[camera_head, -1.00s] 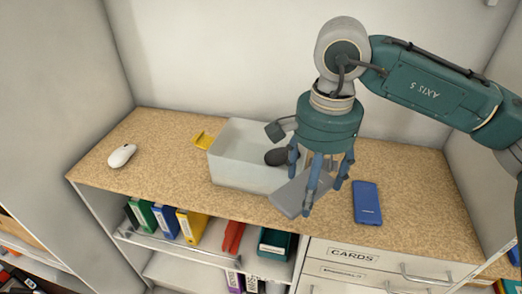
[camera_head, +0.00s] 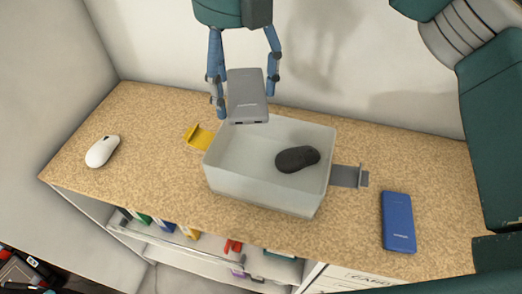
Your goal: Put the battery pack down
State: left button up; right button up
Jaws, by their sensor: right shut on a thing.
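My right gripper (camera_head: 243,85) is shut on a flat grey battery pack (camera_head: 247,95), with blue fingers on both sides of it. The pack is tilted up, its lower edge showing just over the back rim of a translucent grey bin (camera_head: 262,195). How high it hangs above the counter is hard to tell. A black mouse (camera_head: 297,159) lies inside the bin on the right. A blue flat pack or phone (camera_head: 398,222) lies on the counter to the right. My left gripper is not in view.
The speckled counter (camera_head: 140,190) also holds a white mouse (camera_head: 102,151) at the left, a yellow holder (camera_head: 198,137) left of the bin and a grey holder (camera_head: 349,176) right of it. A wall stands behind.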

notch_tip(320, 180, down, 9)
jog(key=p, duration=0.3)
send_over(245, 163)
notch_tip(245, 163, down, 5)
jog(key=shift+r, duration=0.1)
jog(key=shift+f, duration=0.95)
notch_tip(245, 163, down, 3)
jog(key=shift+f+p, duration=0.1)
jog(key=shift+p, duration=0.6)
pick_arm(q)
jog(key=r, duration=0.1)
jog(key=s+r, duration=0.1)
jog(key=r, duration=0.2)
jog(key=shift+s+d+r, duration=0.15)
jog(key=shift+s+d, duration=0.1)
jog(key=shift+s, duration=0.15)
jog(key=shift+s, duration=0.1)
pick_arm(e)
jog(key=shift+f, duration=0.1)
